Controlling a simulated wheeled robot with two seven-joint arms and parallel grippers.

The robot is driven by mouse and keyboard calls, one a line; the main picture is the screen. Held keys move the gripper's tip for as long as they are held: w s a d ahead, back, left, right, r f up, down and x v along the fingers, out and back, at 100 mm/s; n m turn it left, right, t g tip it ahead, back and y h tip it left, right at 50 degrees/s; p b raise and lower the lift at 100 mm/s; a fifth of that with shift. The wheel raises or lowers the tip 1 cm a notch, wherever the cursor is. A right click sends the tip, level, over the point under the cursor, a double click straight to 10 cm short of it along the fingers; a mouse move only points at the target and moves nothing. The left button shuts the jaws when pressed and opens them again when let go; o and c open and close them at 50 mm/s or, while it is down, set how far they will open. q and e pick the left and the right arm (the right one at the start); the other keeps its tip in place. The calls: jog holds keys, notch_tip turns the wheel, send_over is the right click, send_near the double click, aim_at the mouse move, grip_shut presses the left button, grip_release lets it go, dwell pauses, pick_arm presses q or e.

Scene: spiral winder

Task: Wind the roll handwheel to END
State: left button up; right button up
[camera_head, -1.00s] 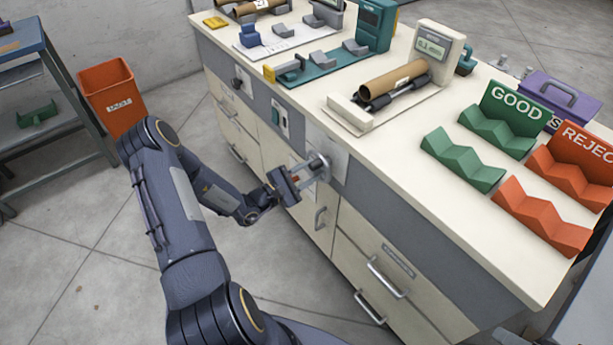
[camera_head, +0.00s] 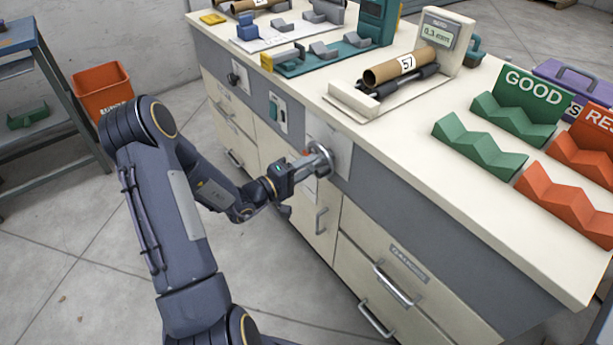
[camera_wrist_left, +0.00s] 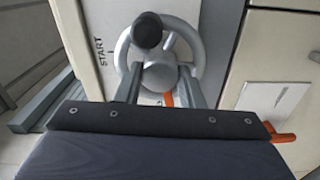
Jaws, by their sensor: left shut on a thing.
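The grey metal handwheel (camera_head: 320,160) is on a pale plate on the bench front. My left gripper (camera_head: 300,170) is at it. In the left wrist view the handwheel (camera_wrist_left: 199,48) has a dark knob (camera_wrist_left: 147,30) near the top. My left gripper's fingers (camera_wrist_left: 159,78) lie on either side of its hub, shut on the handwheel. The word START (camera_wrist_left: 101,48) is left of the wheel, and an orange mark (camera_wrist_left: 168,99) shows below the hub. END is not visible. A brown roll (camera_head: 392,70) labelled 57 lies on black rollers on the bench. My right gripper is out of view.
A gauge (camera_head: 441,36) beside the roll reads about 0.3 mm. Green GOOD (camera_head: 480,145) and orange REJECT (camera_head: 565,205) racks stand at right. Drawer handles (camera_head: 393,287) protrude below the wheel. An orange bin (camera_head: 103,90) stands on the floor at left.

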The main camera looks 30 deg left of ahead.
pick_arm(q)
jog(key=shift+f+m+b, duration=0.15)
jog(key=shift+m+b, duration=0.85)
jog(key=shift+b, duration=0.35)
jog(key=o, duration=1)
jog(key=shift+s, duration=0.15)
jog(key=v, duration=0.7)
jog(key=shift+s+a, duration=0.15)
jog(key=shift+s, duration=0.1)
